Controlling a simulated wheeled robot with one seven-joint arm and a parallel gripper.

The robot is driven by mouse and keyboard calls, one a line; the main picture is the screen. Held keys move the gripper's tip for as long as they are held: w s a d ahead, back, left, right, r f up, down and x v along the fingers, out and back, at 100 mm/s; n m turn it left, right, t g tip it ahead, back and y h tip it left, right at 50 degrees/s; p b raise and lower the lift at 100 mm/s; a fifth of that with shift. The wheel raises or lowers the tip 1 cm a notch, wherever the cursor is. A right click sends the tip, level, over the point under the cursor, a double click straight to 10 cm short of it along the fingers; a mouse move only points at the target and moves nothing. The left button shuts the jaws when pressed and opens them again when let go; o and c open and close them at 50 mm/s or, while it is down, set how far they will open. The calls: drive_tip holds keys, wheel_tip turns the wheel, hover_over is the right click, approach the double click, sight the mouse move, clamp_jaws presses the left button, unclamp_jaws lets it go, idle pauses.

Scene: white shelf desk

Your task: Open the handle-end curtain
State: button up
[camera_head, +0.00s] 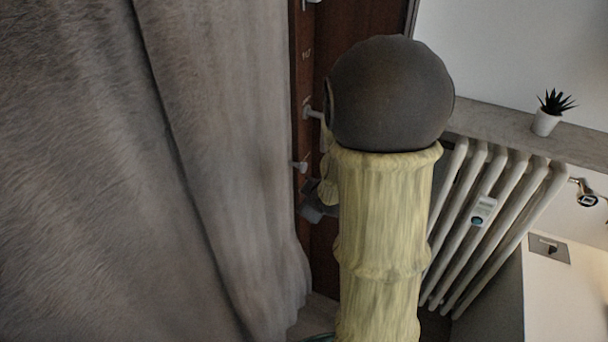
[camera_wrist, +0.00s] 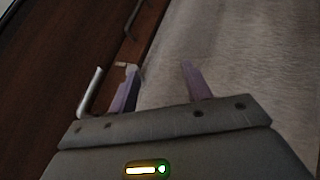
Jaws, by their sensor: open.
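The grey-brown curtain (camera_head: 220,150) hangs in folds over the left half of the head view. Its right edge hangs beside a dark wooden panel with handles. In the wrist view the curtain (camera_wrist: 240,65) fills the right side, and its edge runs near my left finger. My gripper (camera_wrist: 160,68) is open, with two purple fingers apart and the curtain showing between and beyond them. I cannot tell whether either finger touches the cloth. In the head view my gripper (camera_head: 314,206) is mostly hidden behind my arm, close to the curtain's edge.
The dark wooden panel (camera_wrist: 60,50) carries metal handles; one handle (camera_wrist: 90,93) is close to my left finger and another (camera_wrist: 133,18) is farther up. A white radiator (camera_head: 490,215) stands at the right, below a sill (camera_head: 500,125) with a potted plant (camera_head: 548,112).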

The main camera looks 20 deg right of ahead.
sight(305, 169)
drive_tip(key=w+d+f+n+t+y+b, duration=0.2)
drive_tip(key=w+d+f+n+t+b, duration=0.1)
drive_tip(key=d+n+t, duration=0.3)
drive_tip(key=s+d+n+t+y+b, duration=0.1)
drive_tip(key=n, duration=0.1)
drive_tip(key=s+d+n+t+y+b, duration=0.1)
drive_tip(key=n+y, duration=0.1)
drive_tip(key=n, duration=0.1)
drive_tip(key=s+d+f+n+y+b, duration=0.1)
drive_tip(key=s+n, duration=0.1)
drive_tip(key=n, duration=0.1)
drive_tip(key=shift+s+d+t+y+b, duration=0.1)
drive_tip(key=shift+d+t+y+b, duration=0.2)
drive_tip(key=shift+d+t+b, duration=0.1)
drive_tip(key=p+x, duration=0.3)
drive_tip(key=x, duration=1.4)
drive_tip(key=shift+w+f, duration=0.15)
drive_tip(key=shift+w, duration=0.15)
clamp_jaws()
